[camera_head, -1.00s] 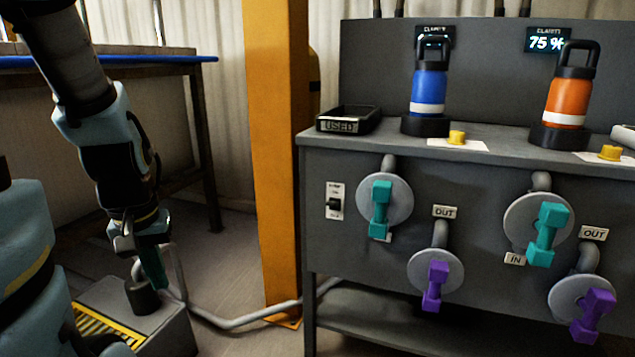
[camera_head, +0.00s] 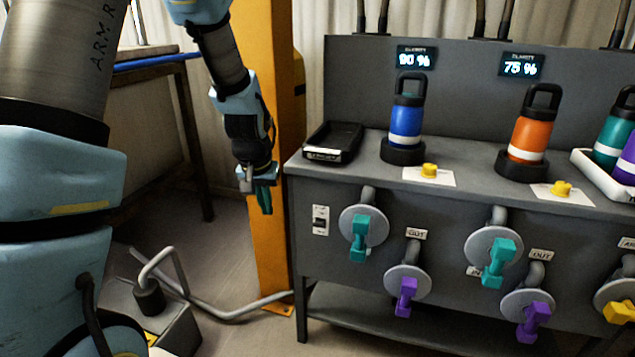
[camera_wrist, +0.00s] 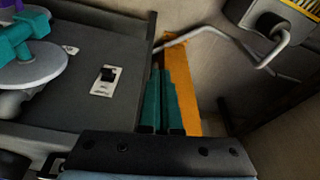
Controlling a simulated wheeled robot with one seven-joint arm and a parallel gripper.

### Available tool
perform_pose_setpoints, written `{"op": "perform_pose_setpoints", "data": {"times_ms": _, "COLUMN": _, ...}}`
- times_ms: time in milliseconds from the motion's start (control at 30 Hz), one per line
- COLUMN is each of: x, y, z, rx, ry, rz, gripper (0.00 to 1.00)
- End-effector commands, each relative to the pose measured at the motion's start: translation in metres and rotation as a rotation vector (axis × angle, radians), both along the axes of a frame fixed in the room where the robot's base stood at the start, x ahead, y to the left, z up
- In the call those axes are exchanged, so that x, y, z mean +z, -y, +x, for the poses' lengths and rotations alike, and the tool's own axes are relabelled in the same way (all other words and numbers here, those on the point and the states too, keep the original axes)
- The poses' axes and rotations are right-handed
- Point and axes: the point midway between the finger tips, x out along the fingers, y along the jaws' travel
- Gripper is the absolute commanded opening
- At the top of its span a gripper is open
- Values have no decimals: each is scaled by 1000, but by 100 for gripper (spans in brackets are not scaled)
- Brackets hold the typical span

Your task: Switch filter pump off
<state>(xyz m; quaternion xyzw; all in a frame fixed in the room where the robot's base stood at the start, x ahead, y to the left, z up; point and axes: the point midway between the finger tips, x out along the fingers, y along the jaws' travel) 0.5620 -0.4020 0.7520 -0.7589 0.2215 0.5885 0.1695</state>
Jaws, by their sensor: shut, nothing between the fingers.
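The pump switch (camera_head: 320,220) is a small white plate with a black toggle on the left end of the grey cabinet's front. It also shows in the wrist view (camera_wrist: 107,80), left of my fingers. In the head view the black toggle sits about mid-plate, and I cannot read its labels. My gripper (camera_head: 264,200) is shut and empty, with its teal fingers pointing down. It hangs in front of the orange post, left of the switch and apart from it. In the wrist view my gripper's fingers (camera_wrist: 168,95) lie close together beside the cabinet's edge.
The grey cabinet (camera_head: 440,190) carries teal and purple valve handles, the nearest a teal valve (camera_head: 360,238) right of the switch. A black tray (camera_head: 333,142), blue bottle (camera_head: 406,122) and orange bottle (camera_head: 531,128) stand on top. The orange post (camera_head: 270,110) stands left of the cabinet.

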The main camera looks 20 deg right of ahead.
Motion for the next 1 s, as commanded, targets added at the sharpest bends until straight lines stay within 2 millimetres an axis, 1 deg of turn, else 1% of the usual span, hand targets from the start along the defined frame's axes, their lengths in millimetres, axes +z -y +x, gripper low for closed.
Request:
{"op": "perform_pose_setpoints", "data": {"times_ms": 33, "x": 21, "y": 27, "z": -2, "rx": -45, "ry": 5, "rz": -2, "gripper": 0}}
{"op": "perform_pose_setpoints", "data": {"times_ms": 100, "x": 26, "y": 55, "z": -4, "rx": -91, "ry": 14, "rz": -8, "gripper": 0}}
{"op": "perform_pose_setpoints", "data": {"times_ms": 200, "x": 30, "y": 86, "z": -9, "rx": -139, "ry": 26, "rz": -16, "gripper": 0}}
{"op": "perform_pose_setpoints", "data": {"times_ms": 300, "x": 31, "y": 106, "z": -13, "rx": -170, "ry": 33, "rz": -20, "gripper": 0}}
{"op": "perform_pose_setpoints", "data": {"times_ms": 433, "x": 30, "y": 116, "z": -15, "rx": -185, "ry": 37, "rz": -25, "gripper": 0}}
{"op": "perform_pose_setpoints", "data": {"times_ms": 800, "x": 26, "y": 116, "z": -14, "rx": -185, "ry": 37, "rz": -25, "gripper": 0}}
{"op": "perform_pose_setpoints", "data": {"times_ms": 867, "x": 22, "y": 117, "z": -14, "rx": -185, "ry": 36, "rz": -24, "gripper": 0}}
{"op": "perform_pose_setpoints", "data": {"times_ms": 1000, "x": 4, "y": 120, "z": -10, "rx": -185, "ry": 34, "rz": -22, "gripper": 0}}
